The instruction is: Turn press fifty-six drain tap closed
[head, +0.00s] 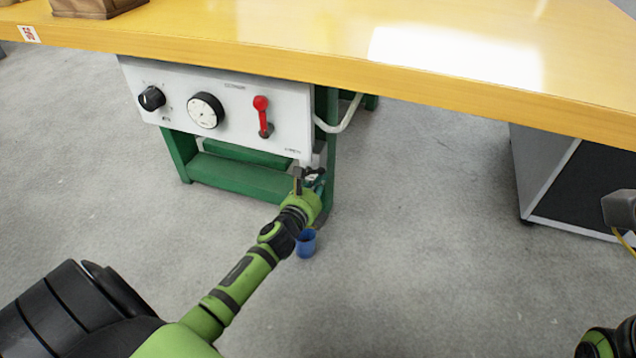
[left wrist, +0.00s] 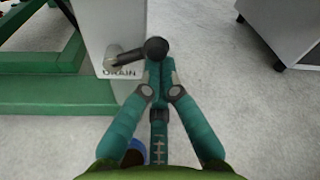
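The drain tap (left wrist: 125,58) is on a pale panel with the word DRAIN below it. Its dark lever runs sideways to the right and ends in a round black knob (left wrist: 156,48). In the head view the tap area is mostly hidden behind my left wrist. My left gripper (left wrist: 160,75) has its teal fingers drawn together, with the tips right at the knob. The knob covers part of the tips, and I cannot tell if they touch it. No knob shows between the fingers. My right gripper's fingers are out of view.
A white panel (head: 220,118) carries a black dial (head: 151,98), a gauge (head: 206,110) and a red lever (head: 262,115). A yellow tabletop (head: 300,45) overhangs it. A blue cup (head: 305,244) stands on the floor below my wrist. A grey cabinet (head: 545,160) is right; floor between is clear.

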